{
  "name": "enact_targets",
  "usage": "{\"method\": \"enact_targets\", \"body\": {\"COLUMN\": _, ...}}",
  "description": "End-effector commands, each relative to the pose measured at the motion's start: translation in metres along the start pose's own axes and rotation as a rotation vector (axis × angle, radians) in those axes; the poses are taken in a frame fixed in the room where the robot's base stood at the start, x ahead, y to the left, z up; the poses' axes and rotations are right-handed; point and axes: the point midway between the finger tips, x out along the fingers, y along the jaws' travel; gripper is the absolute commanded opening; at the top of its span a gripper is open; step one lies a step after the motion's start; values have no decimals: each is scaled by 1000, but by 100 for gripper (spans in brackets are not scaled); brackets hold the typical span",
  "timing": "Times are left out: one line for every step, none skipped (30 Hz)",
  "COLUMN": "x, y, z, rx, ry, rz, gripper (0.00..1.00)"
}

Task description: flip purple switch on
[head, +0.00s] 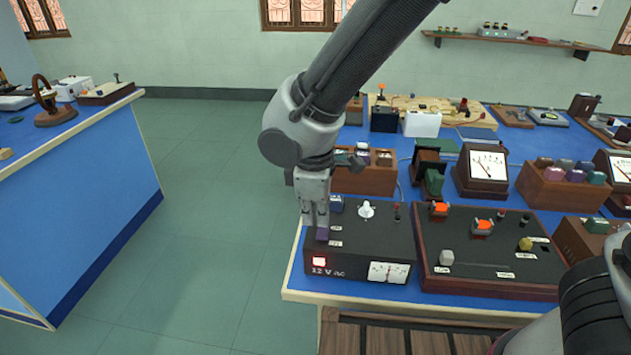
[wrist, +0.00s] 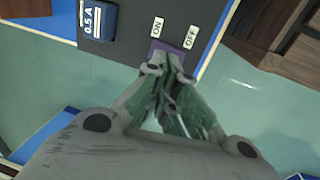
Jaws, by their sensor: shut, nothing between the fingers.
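The purple switch (head: 322,235) is on the left part of the top of a black power unit (head: 345,262) marked "12 V AC". My gripper (head: 316,222) is shut and empty, pointing down at the switch. In the wrist view the tips of my gripper (wrist: 172,68) overlap the switch and hide part of it. I cannot tell whether they touch it or which way the switch is tilted.
A blue "0.5 A" block (wrist: 98,20) is close by on the unit. A white knob (head: 366,210) stands behind the switch. A brown-edged panel (head: 490,268) with orange switches is to the right. Open floor (head: 215,210) lies to the left.

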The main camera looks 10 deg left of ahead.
Motion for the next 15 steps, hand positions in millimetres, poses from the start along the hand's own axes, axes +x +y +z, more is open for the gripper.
{"method": "enact_targets", "body": {"x": -10, "y": 5, "z": 0, "rx": 3, "ry": 5, "rz": 3, "gripper": 0}}
{"method": "enact_targets", "body": {"x": -16, "y": 8, "z": 0, "rx": 5, "ry": 4, "rz": 3, "gripper": 0}}
{"method": "enact_targets", "body": {"x": -26, "y": 11, "z": 1, "rx": 6, "ry": 5, "rz": 3, "gripper": 0}}
{"method": "enact_targets", "body": {"x": -32, "y": 13, "z": 0, "rx": 7, "ry": 5, "rz": 3, "gripper": 0}}
{"method": "enact_targets", "body": {"x": -40, "y": 14, "z": 1, "rx": 7, "ry": 5, "rz": 2, "gripper": 0}}
{"method": "enact_targets", "body": {"x": -49, "y": 17, "z": 1, "rx": 5, "ry": 5, "rz": 3, "gripper": 0}}
{"method": "enact_targets", "body": {"x": -56, "y": 19, "z": 0, "rx": 5, "ry": 5, "rz": 3, "gripper": 0}}
{"method": "enact_targets", "body": {"x": -62, "y": 21, "z": 1, "rx": 6, "ry": 4, "rz": 3, "gripper": 0}}
{"method": "enact_targets", "body": {"x": -71, "y": 23, "z": 1, "rx": 6, "ry": 4, "rz": 2, "gripper": 0}}
{"method": "enact_targets", "body": {"x": -76, "y": 25, "z": 1, "rx": 5, "ry": 4, "rz": 2, "gripper": 0}}
{"method": "enact_targets", "body": {"x": -82, "y": 26, "z": 1, "rx": 5, "ry": 3, "rz": 2, "gripper": 0}}
{"method": "enact_targets", "body": {"x": -89, "y": 28, "z": 1, "rx": 5, "ry": 4, "rz": 2, "gripper": 0}}
{"method": "enact_targets", "body": {"x": -93, "y": 29, "z": 1, "rx": 5, "ry": 2, "rz": 1, "gripper": 0}}
{"method": "enact_targets", "body": {"x": -97, "y": 30, "z": 1, "rx": 5, "ry": 2, "rz": 1, "gripper": 0}}
{"method": "enact_targets", "body": {"x": -102, "y": 32, "z": 1, "rx": 4, "ry": 1, "rz": 1, "gripper": 0}}
